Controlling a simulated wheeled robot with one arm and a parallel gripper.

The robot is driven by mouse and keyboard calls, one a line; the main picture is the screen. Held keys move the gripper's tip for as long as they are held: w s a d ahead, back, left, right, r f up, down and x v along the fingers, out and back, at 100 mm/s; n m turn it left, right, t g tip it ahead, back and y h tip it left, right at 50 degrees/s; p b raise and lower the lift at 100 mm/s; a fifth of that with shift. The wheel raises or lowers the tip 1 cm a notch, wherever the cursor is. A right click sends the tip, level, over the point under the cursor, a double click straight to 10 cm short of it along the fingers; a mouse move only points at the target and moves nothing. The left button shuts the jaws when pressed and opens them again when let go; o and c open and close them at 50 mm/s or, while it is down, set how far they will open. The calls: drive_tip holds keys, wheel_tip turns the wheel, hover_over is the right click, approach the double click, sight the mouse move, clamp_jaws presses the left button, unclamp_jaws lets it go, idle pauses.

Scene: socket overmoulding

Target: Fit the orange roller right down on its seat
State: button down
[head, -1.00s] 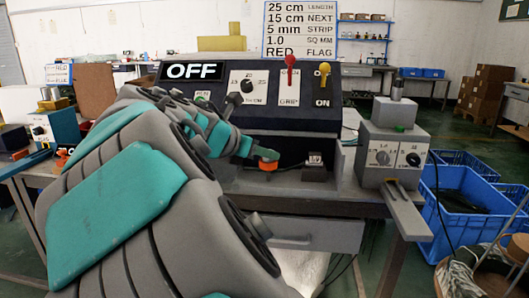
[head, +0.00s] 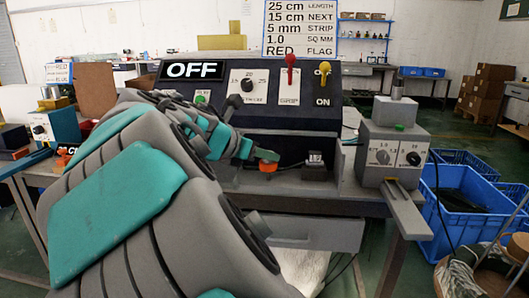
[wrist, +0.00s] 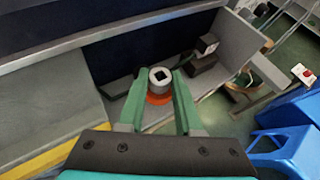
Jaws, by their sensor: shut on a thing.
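The orange roller (head: 268,167) shows as a small orange patch at the end of my arm, in the recess at the front of the dark machine (head: 325,112). In the wrist view, a grey hub with a dark square hole (wrist: 159,77) stands between the fingers, with the roller's orange part (wrist: 158,98) around its lower end. My gripper (wrist: 160,84) has its two green fingers shut on the roller, one on each side. The gripper (head: 265,155) also shows in the head view. The seat and the roller's underside are hidden, so I cannot tell how deep it sits.
A small dark block with a pale top (head: 315,165) stands right of the roller in the recess. A grey box with dials (head: 393,150) stands at the bench's right end. Blue crates (head: 465,205) are on the floor at the right.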

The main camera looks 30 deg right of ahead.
sight(262, 165)
drive_tip(key=shift+f, duration=1.55)
drive_tip(key=c, duration=0.5)
unclamp_jaws()
drive_tip(key=v, duration=0.7)
drive_tip(key=shift+s+a+r+b, duration=0.15)
drive_tip(key=shift+a+b, duration=0.15)
drive_tip(key=shift+a, duration=0.05)
